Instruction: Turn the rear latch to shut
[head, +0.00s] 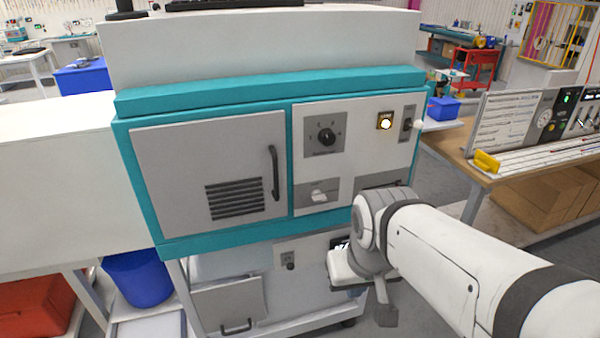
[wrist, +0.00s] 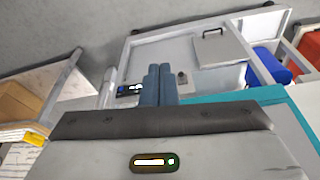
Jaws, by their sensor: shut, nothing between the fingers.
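A teal-trimmed cabinet (head: 140,195) fills the middle of the head view. Its front has a light switch-like lever (head: 319,196) on a grey plate, a black rotary knob (head: 326,137) and a small slotted plate (head: 408,122) at the upper right. A pale knob (head: 424,124) sticks out by the right edge. I cannot tell which of these, if any, is the rear latch. My gripper (wrist: 158,84) shows in the wrist view with its two fingers together and empty. In the head view my arm is in front of the cabinet's lower right, and the fingertips are not clearly visible.
A grey door (head: 215,165) with a black handle takes the cabinet's left half. A lower unit (head: 230,300) stands beneath, with a blue bin (head: 138,278) at its left. A workbench (head: 520,170) with boxes below stands at the right. Open floor lies between.

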